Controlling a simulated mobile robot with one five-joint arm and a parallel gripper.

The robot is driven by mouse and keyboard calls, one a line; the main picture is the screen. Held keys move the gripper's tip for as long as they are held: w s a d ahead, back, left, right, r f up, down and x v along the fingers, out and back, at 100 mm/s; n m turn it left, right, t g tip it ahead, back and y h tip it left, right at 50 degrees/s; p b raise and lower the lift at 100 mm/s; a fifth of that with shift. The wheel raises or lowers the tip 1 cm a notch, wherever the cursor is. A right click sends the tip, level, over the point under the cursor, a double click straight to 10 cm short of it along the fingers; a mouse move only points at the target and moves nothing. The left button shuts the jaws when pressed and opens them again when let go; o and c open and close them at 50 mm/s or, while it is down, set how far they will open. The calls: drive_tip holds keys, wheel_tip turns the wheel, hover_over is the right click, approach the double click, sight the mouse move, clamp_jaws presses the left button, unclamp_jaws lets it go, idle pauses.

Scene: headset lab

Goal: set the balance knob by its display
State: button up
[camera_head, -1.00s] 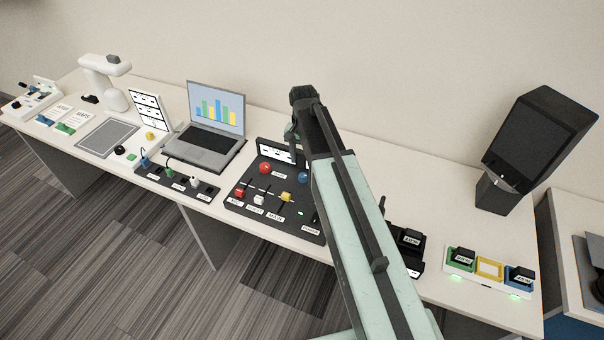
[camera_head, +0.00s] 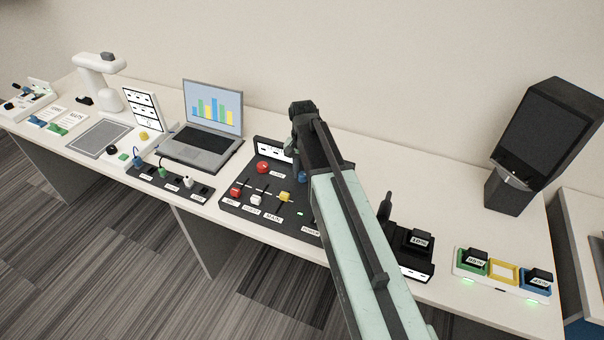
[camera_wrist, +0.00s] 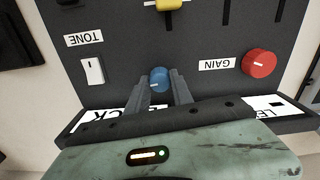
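The dark control panel (camera_head: 240,205) stands on the table, with a red knob (camera_head: 262,167) and an upright white display (camera_head: 272,149) at its back. In the wrist view the panel is upside down. A blue knob (camera_wrist: 159,79) with a white pointer line sits between the fingertips of my gripper (camera_wrist: 163,84). The fingers are parted, one on each side of it; I cannot tell whether they touch it. The red knob (camera_wrist: 259,63) beside it is labelled GAIN. The blue knob's label and much of the display (camera_wrist: 285,104) are hidden by my gripper.
A yellow slider cap (camera_wrist: 170,4) and a white rocker switch (camera_wrist: 93,70) labelled TONE are near the blue knob. A laptop (camera_head: 205,145) stands left of the panel. A black dock (camera_head: 415,255) and a large dark monitor (camera_head: 545,135) are to the right.

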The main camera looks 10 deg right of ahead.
sight(303, 173)
clamp_jaws()
drive_tip(key=shift+n, duration=1.4)
drive_tip(key=o, duration=0.9)
unclamp_jaws()
drive_tip(key=shift+r, duration=0.1)
wheel_tip(303, 173, up, 8)
drive_tip(key=p, duration=0.8)
drive_tip(key=shift+w, duration=0.1)
drive_tip(key=shift+f, duration=0.2)
